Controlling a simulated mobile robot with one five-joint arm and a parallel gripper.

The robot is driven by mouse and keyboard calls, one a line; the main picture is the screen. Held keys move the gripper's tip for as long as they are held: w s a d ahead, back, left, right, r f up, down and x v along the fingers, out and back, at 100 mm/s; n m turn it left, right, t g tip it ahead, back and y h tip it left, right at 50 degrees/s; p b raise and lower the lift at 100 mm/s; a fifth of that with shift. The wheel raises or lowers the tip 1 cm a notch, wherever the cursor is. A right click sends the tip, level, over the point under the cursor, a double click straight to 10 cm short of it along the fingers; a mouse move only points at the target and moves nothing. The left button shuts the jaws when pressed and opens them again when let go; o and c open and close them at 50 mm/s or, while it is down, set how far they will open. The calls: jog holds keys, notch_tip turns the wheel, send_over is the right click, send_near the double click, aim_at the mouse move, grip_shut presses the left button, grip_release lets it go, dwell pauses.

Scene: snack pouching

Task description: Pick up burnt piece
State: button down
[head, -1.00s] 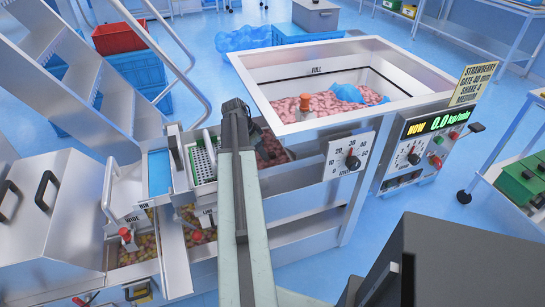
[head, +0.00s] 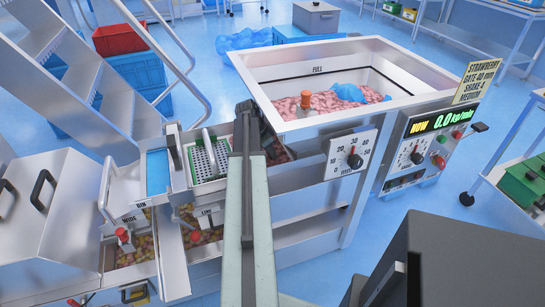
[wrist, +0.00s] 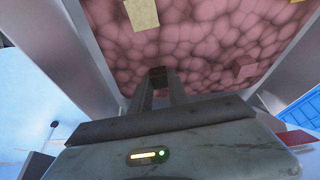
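In the wrist view, a small dark brown piece (wrist: 157,73), which looks like the burnt piece, shows at the tips of my gripper (wrist: 158,80). The two grey fingers reach up toward a bed of pink pieces (wrist: 205,35). The fingers stand a little apart, with the dark piece between or just beyond their tips. I cannot tell whether they touch it. In the head view, my arm hides the gripper and this piece. Pink pieces (head: 278,152) show in the chute beside the arm.
Yellowish pieces (wrist: 142,13) lie on the pink bed. Metal walls (wrist: 88,40) flank the bed. In the head view, a hopper (head: 400,57) holds pink pieces and a blue scrap (head: 348,92). A perforated tray (head: 205,160) and a bin of mixed pieces (head: 133,253) are left of my arm.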

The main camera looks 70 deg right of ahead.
jog(key=shift+r, duration=0.1)
jog(key=shift+w+a+r+p, duration=0.35)
jog(key=shift+a+r+p, duration=0.1)
jog(key=shift+r+p, duration=0.2)
jog(key=shift+w+a+r+p, duration=0.3)
jog(key=shift+a+r+p, duration=0.1)
jog(key=shift+r+p, duration=0.15)
jog(key=w+a+r+p, duration=0.5)
jog(key=w+a, duration=0.3)
jog(key=a, duration=0.1)
jog(key=shift+r+p, duration=0.3)
jog(key=shift+p, duration=0.1)
